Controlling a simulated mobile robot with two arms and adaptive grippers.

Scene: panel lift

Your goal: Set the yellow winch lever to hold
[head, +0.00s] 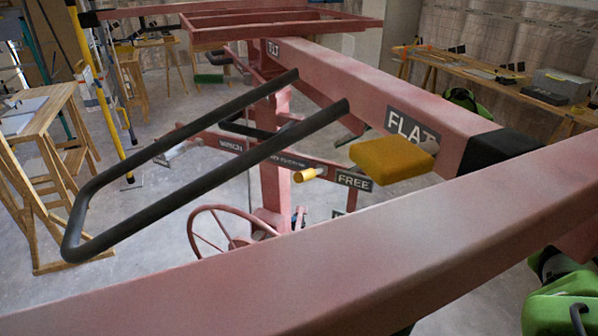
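The yellow winch lever shows as a small cylindrical yellow knob (310,174) on the pink lift's mast, below the main beam. It sits just left of the black FREE plate (354,181), level with it or slightly above. Another dark plate (338,214) lies lower; its text cannot be read. A WINCH plate (232,145) is on the crossbar to the left. The lever's arm is mostly hidden. I cannot make out my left gripper in this view. I cannot clearly make out my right gripper's fingers, and no gripper is seen touching the knob.
A pink beam (330,258) crosses the foreground. A black U-shaped handle (180,140) reaches across the left. A larger yellow block (392,160) sits by the FLAT plate (411,128). A pink handwheel (228,230) is below. Wooden trestles (45,185) stand left.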

